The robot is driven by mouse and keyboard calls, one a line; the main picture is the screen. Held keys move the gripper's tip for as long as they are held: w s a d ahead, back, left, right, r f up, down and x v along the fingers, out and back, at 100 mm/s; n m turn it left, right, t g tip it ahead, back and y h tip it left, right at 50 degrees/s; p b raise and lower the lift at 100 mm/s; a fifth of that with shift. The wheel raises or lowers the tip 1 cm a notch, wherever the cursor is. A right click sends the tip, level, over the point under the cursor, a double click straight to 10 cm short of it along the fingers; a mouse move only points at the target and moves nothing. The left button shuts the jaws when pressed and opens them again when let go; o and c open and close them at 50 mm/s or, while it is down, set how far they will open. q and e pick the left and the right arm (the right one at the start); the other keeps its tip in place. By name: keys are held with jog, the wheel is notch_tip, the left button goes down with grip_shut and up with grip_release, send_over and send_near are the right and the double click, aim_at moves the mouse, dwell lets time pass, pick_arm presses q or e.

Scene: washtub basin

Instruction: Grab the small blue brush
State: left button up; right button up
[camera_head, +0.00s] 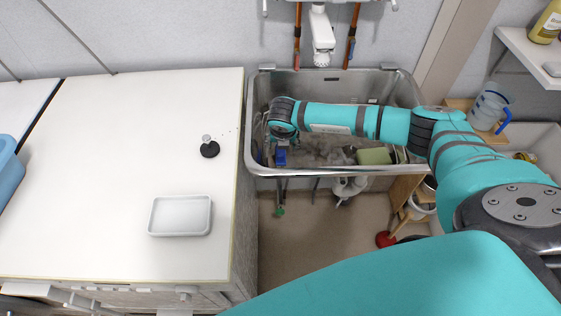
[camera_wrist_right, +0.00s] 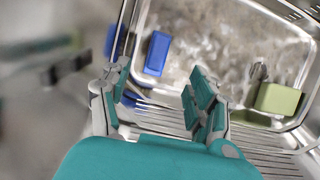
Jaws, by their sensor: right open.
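A small blue block-like thing (camera_wrist_right: 157,53), which may be the brush or part of it, lies in the metal basin in the right wrist view. In the head view, a blue thing (camera_head: 281,156) shows near the basin's left front corner. My right gripper (camera_wrist_right: 160,76) is open over the basin, and the blue block shows beyond its fingertips. Another blue piece (camera_wrist_right: 130,98) shows beside the left finger, partly hidden. I cannot tell which blue piece is the brush. In the head view my wrist hides most of the right gripper. My left gripper is out of view.
The metal basin (camera_head: 260,84) has a raised rim around the gripper. A green sponge-like block (camera_head: 374,156) sits at its front right. A white counter (camera_head: 110,130) on the left holds a white tray (camera_head: 180,216) and a black stopper (camera_head: 210,149). A faucet (camera_head: 322,45) is behind.

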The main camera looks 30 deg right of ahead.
aim_at(280, 151)
jog(key=b+x, duration=0.2)
jog(key=x, duration=0.2)
jog(key=shift+a, duration=0.1)
jog(key=shift+w+f+b, duration=0.15)
jog(key=shift+f+b, duration=0.2)
jog(key=shift+f, duration=0.05)
jog(key=b+x, duration=0.4)
jog(key=x, duration=0.1)
jog(key=shift+f+b, duration=0.15)
jog(key=shift+b, duration=0.15)
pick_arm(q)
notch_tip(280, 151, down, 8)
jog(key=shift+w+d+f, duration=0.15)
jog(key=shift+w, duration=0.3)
pick_arm(e)
jog(key=shift+c, duration=0.2)
grip_shut()
